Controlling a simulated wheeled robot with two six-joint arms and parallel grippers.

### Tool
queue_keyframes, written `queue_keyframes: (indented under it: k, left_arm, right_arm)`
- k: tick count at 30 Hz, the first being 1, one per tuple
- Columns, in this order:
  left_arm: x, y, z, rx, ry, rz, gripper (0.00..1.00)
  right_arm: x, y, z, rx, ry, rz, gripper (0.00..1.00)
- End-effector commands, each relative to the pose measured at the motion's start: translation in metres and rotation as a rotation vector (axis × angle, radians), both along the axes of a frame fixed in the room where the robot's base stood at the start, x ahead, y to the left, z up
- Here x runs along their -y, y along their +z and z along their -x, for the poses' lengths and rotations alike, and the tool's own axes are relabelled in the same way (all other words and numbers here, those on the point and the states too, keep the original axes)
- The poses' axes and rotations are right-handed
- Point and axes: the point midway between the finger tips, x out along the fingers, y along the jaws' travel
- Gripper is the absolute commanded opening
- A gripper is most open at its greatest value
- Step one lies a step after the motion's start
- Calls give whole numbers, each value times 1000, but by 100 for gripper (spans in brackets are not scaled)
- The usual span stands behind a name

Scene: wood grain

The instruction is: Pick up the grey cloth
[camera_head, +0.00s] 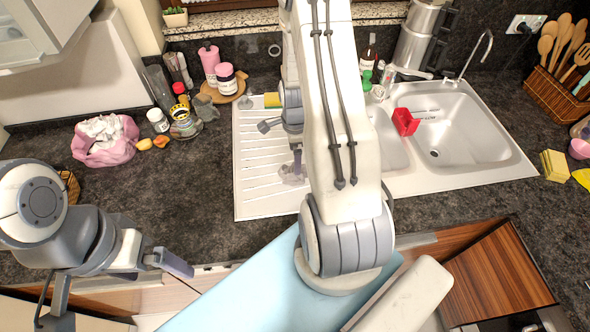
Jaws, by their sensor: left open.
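A small light grey crumpled piece, which looks like the grey cloth (291,174), lies on the ribbed drainboard of the white sink, partly hidden by my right arm. My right gripper (290,145) is over the drainboard, with a finger pointing down at the cloth. Whether it touches the cloth or grips it I cannot tell, as my arm covers much of it. My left gripper (118,280) is open and empty at the lower left, over the counter's front edge, well away from the cloth.
The sink (465,125) has a red holder (405,122) between its basins. A pink bag (105,140), jars and a dark grey lump (206,107) stand on the left counter. Yellow sponges (554,165) lie at the right. The counter left of the drainboard is clear.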

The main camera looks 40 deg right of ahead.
Motion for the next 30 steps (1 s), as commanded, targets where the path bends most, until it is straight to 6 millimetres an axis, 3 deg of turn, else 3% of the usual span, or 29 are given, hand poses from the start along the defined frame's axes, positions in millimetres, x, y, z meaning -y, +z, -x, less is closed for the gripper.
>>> queue_keyframes:
  k: [8,14,19,28,29,30]
  left_arm:
    - [0,10,0,0,-1,0,100]
    - [0,28,0,0,-4,0,100]
    - [0,31,0,0,-3,0,100]
    - [0,31,0,0,-3,0,100]
    - [0,31,0,0,-3,0,100]
    - [0,31,0,0,-3,0,100]
  right_arm:
    - [-2,-15,1,-3,3,-2,100]
    - [-4,-38,4,-4,3,-3,100]
    - [-3,-56,2,0,3,-1,100]
    - [-3,-61,2,1,3,0,100]
    - [-3,-61,2,1,3,0,92]
    - [-3,-61,2,1,3,0,77]
